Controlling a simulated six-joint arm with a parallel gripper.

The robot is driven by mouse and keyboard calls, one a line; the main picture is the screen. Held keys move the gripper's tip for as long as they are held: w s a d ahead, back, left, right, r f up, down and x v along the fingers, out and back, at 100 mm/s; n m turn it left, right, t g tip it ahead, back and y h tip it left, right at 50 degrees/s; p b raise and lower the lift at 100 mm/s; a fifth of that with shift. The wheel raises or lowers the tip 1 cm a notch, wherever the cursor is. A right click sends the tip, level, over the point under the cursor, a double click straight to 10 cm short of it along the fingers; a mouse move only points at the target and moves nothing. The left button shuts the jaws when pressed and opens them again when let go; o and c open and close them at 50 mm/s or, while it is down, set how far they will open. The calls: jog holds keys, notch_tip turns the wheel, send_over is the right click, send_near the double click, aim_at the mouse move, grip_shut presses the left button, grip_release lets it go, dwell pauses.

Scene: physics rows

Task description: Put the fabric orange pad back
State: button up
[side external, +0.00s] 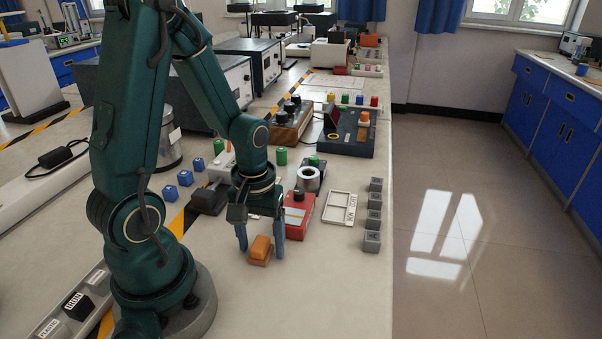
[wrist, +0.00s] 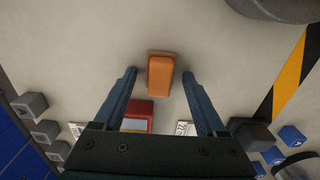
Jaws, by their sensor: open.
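The orange pad (side external: 260,250) is a small block lying on the pale bench top in front of my arm. In the wrist view the pad (wrist: 160,72) lies between and just beyond the fingertips. My gripper (side external: 262,245) is open and low over the bench, with a finger on either side of the pad. In the wrist view there is a gap between each finger of my gripper (wrist: 162,75) and the pad. I cannot tell how far down the fingertips reach beside it.
A red box (side external: 299,214) stands just behind my gripper. A white framed tray (side external: 340,208) and several grey lettered cubes (side external: 373,215) are to the right, near the bench edge. Blue cubes (side external: 185,178) are at left. A dark tray (side external: 347,135) is farther back.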

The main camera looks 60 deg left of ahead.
aim_at(261, 242)
notch_tip(261, 242, up, 12)
jog(key=s+d+r+m+t, duration=0.2)
jog(key=d+r+m+t, duration=0.1)
jog(key=d+m+t, duration=0.2)
jog(key=d+m, duration=0.2)
jog(key=m, duration=0.2)
jog(key=shift+d+r+t, duration=0.25)
jog(key=shift+d+t, duration=0.05)
jog(key=shift+d, duration=0.05)
dwell(1.1)
